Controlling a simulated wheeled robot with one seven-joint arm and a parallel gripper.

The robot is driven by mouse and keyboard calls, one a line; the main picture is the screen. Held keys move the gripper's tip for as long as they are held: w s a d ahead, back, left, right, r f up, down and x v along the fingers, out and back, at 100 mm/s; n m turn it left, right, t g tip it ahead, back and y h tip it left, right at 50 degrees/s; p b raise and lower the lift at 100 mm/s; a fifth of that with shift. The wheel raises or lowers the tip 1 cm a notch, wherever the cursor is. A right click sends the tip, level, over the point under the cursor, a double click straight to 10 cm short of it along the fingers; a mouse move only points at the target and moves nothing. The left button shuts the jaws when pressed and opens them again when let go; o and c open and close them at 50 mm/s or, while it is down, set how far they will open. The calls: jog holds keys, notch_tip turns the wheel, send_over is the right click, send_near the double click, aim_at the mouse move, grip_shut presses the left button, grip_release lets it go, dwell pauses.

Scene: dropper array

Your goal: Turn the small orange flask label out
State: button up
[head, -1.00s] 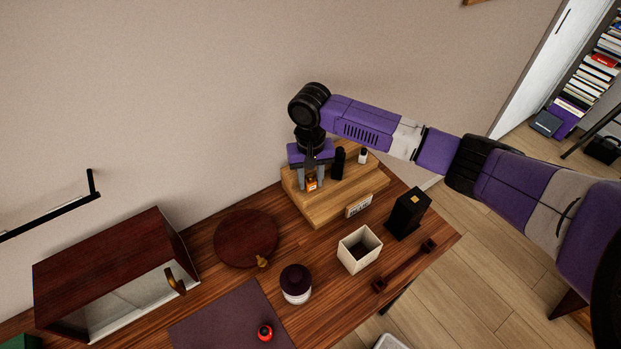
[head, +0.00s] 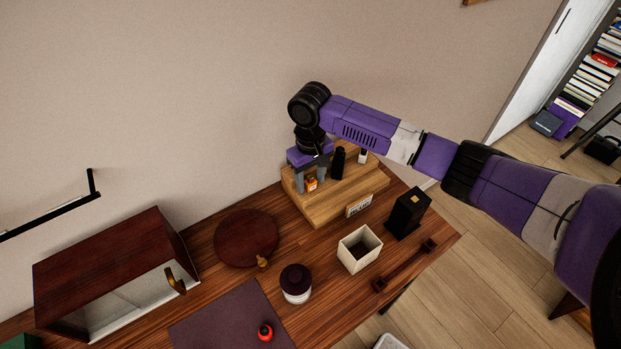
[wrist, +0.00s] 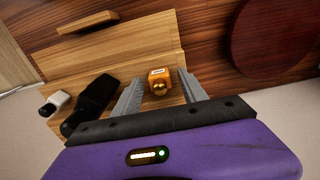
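The small orange flask (head: 311,184) stands on the wooden stepped stand (head: 325,207). The wrist view shows the flask (wrist: 159,83) with a gold round top and a small pale patch on the side towards the stand's front. My gripper (head: 311,186) points down with one finger on each side of the flask. In the wrist view, my gripper (wrist: 160,92) is open, with gaps between the fingers and the flask. The label's print is too small to read.
A black bottle (head: 338,163) and a small white-and-black bottle (head: 362,156) stand beside the flask on the stand. A white plaque (head: 358,205) is at its front. A black box (head: 408,213), a cream open box (head: 359,250) and a round dark board (head: 246,238) are nearby.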

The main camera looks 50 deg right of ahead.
aim_at(310, 176)
dwell(0.3)
jog(key=shift+r+b, duration=0.8)
jog(key=shift+r, duration=3.1)
